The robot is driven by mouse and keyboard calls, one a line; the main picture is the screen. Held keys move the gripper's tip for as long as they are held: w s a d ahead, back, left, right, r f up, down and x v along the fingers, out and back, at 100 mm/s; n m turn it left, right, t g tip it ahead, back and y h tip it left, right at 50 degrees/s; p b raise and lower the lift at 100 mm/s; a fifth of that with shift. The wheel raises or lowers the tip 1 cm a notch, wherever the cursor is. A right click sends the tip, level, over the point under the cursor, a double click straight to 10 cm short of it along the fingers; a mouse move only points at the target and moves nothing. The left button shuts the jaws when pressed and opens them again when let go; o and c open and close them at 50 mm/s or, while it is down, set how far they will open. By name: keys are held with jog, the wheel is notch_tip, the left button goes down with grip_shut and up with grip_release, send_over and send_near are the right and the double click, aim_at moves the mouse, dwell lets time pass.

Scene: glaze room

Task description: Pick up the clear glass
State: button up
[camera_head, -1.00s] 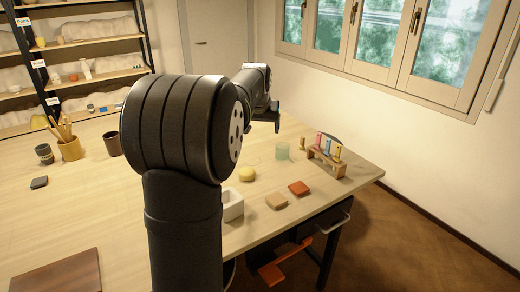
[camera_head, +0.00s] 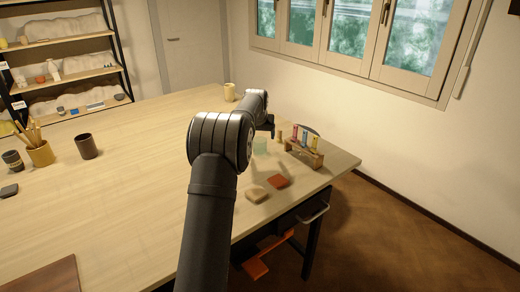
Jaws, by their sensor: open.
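The clear glass (camera_head: 260,146), a pale greenish see-through tumbler, stands upright on the table, left of the wooden rack. My gripper (camera_head: 269,130) is small and dark in this view, at the end of my arm, just above and slightly right of the glass in the picture. It is open. I cannot tell whether its fingers touch or surround the glass. No object shows in its fingers.
A wooden rack (camera_head: 304,152) with several coloured vials stands close right of the glass. A red tile (camera_head: 278,181) and a tan block (camera_head: 257,195) lie nearer. A cream mug (camera_head: 229,92) stands farther back.

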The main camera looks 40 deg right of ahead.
aim_at(260, 146)
jog(key=shift+x, duration=4.2)
jog(key=shift+w+a, duration=0.15)
jog(key=c, duration=1.2)
jog(key=shift+o, duration=0.2)
jog(key=shift+r, duration=0.1)
